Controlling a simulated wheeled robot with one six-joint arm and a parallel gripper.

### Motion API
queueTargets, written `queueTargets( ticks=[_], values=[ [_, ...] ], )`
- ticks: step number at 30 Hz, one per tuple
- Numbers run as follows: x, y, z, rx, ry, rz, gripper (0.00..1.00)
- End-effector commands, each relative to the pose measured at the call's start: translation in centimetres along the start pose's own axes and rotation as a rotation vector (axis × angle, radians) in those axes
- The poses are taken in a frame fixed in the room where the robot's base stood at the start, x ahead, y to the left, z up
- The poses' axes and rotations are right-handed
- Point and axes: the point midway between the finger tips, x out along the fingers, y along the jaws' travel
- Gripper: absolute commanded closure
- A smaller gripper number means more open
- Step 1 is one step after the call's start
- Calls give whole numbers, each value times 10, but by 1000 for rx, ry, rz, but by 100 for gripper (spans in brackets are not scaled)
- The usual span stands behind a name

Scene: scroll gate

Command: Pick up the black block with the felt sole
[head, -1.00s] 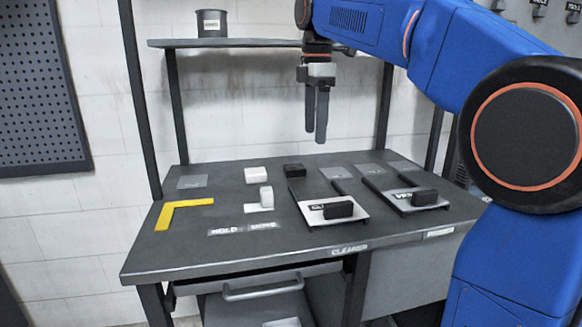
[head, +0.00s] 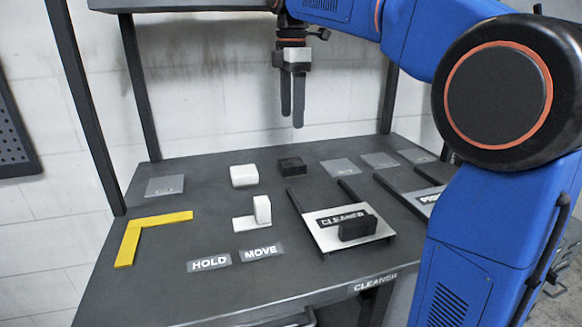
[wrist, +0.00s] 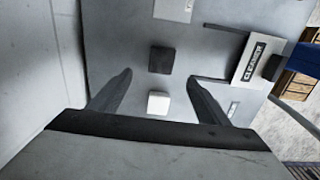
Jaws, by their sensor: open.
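A small black block (head: 291,167) lies on the dark table toward the back, right of a white block (head: 244,175). Its underside is hidden, so I cannot see a felt sole. In the wrist view the black block (wrist: 161,59) lies just beyond the fingertips and the white block (wrist: 158,103) shows between the fingers. My gripper (head: 292,121) points down with its fingers apart and empty, above the back of the table. It also shows in the wrist view (wrist: 160,77). Another black block (head: 358,228) stands on the light CLEANER plate (head: 330,240).
A white L-shaped piece (head: 262,210) stands near the HOLD label (head: 209,263) and MOVE label (head: 262,252). A yellow angle (head: 130,240) lies at left. Dark rails (head: 294,201) flank the CLEANER plate. A shelf post (head: 140,90) rises behind the table.

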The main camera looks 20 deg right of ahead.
Motion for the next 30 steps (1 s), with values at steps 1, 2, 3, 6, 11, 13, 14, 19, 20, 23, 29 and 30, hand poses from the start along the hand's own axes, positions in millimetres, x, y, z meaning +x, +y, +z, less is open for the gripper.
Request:
queueTargets(
  ticks=[1, 2, 3, 6, 11, 13, 14, 19, 20, 23, 29, 30],
  values=[
    [10, -1, 0, 0, 0, -3, 30],
    [15, -1, 0, 0, 0, -2, 30],
    [22, -1, 0, 0, 0, -2, 30],
    [39, -1, 0, 0, 0, -2, 30],
    [65, -1, 0, 0, 0, -1, 30],
    [72, -1, 0, 0, 0, -1, 30],
    [75, -1, 0, 0, 0, 0, 30],
    [83, -1, 0, 0, 0, 0, 30],
    [85, -1, 0, 0, 0, -1, 30],
    [96, -3, 0, 0, 0, -1, 30],
    [123, -4, -1, 0, 0, 0, 30],
    [127, -4, -1, 0, -1, 0, 30]
  ],
)
